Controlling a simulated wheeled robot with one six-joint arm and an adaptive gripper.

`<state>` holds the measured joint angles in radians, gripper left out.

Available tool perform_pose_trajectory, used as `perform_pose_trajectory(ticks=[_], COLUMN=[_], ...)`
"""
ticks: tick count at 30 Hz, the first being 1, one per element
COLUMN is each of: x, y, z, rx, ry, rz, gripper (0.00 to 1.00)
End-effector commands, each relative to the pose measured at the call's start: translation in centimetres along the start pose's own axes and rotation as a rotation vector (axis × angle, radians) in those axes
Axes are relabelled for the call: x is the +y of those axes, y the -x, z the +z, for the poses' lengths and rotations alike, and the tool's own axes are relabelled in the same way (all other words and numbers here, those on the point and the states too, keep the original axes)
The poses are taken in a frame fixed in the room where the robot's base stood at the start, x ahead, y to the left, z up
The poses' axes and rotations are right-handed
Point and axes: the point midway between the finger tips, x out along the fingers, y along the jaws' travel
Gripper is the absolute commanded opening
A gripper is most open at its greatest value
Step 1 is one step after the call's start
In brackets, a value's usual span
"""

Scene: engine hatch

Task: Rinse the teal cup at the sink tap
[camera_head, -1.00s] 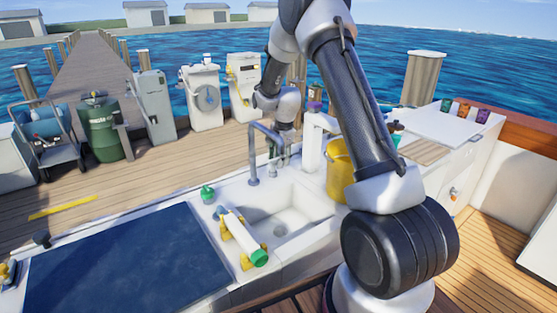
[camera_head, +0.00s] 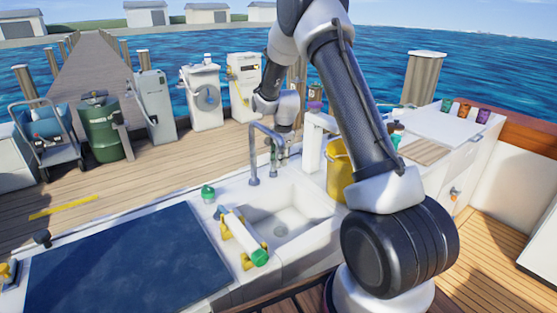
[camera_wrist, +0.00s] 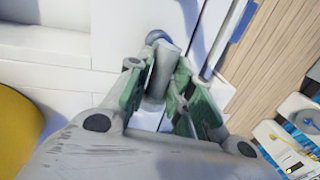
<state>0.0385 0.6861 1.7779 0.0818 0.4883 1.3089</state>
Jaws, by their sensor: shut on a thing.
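The sink tap (camera_head: 254,155) is a grey curved pipe at the back edge of the white sink (camera_head: 305,210). My gripper (camera_wrist: 160,88) has its green-padded fingers on either side of a grey, round-ended lever-like part (camera_wrist: 164,62), and is shut on it. In the head view my gripper (camera_head: 279,158) is just right of the tap pipe, partly hidden by it. A small teal item (camera_head: 396,140), probably the teal cup, stands on the counter right of my arm, partly hidden. It is not in my gripper. I cannot tell whether water runs.
A yellow bucket (camera_head: 339,172) stands right of the sink. A white cylinder with a green cap (camera_head: 259,257) lies on yellow holders at the sink's left. A green bottle (camera_head: 207,193) stands behind it. Several coloured cups (camera_head: 464,110) stand at the far right. A dark panel (camera_head: 130,262) covers the left counter.

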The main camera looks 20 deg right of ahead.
Motion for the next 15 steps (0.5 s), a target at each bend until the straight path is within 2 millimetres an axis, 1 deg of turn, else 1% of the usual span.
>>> perform_pose_trajectory(ticks=[6,9,15], x=[0.33,0.42,0.46], y=[0.19,0.23,0.26], z=[-0.13,-0.13,-0.20], rx=[0.037,0.048,0.054], ry=[-0.171,-0.229,-0.259], rz=[-0.004,-0.005,-0.006], gripper=[0.00,0.00,0.00])
